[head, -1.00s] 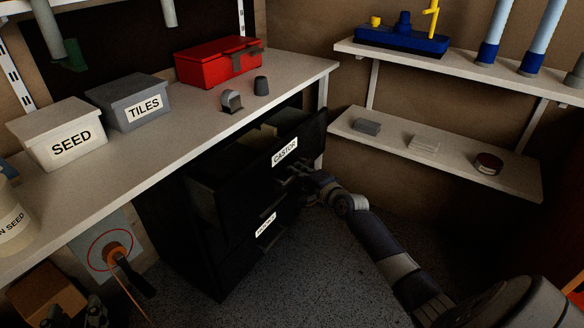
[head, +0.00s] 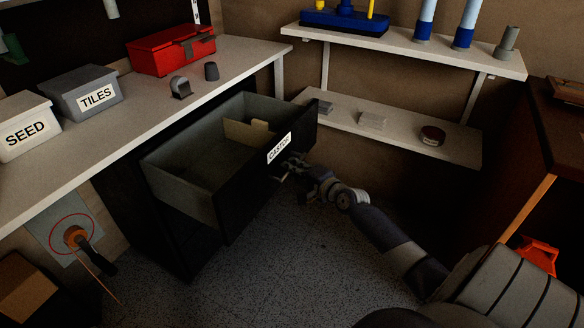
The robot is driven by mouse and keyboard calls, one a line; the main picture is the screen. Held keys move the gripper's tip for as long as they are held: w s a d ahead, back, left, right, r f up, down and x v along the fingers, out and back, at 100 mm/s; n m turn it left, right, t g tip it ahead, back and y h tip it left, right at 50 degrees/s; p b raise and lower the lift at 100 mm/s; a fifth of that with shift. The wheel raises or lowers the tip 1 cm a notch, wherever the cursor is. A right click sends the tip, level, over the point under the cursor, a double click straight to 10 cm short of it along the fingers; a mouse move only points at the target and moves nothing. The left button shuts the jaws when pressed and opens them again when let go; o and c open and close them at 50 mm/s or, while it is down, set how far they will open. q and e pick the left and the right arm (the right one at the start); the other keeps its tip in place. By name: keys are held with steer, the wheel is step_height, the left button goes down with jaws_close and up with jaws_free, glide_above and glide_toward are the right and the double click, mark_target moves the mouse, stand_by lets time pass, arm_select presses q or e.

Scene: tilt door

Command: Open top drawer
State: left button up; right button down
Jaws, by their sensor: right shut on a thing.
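The top drawer (head: 228,188) is black, with a white label reading CASTOR on its front. It stands far out from the cabinet under the workbench, and its grey inside shows. A few pale brown pieces (head: 248,132) are in it. My right gripper (head: 287,170) is at the drawer front, just below the label, shut on the drawer handle. The handle itself is mostly hidden by the fingers and dark shadow. My left gripper is not in view.
The workbench (head: 150,105) holds a SEED box (head: 28,130), a TILES box (head: 88,95) and a red toolbox (head: 172,50). Shelves (head: 455,145) stand at the back right. A wooden cabinet (head: 540,170) is at the right. The speckled floor before the drawer is clear.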

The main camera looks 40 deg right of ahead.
steer(key=c, duration=1.6)
jaws_free()
steer(key=v, duration=1.2)
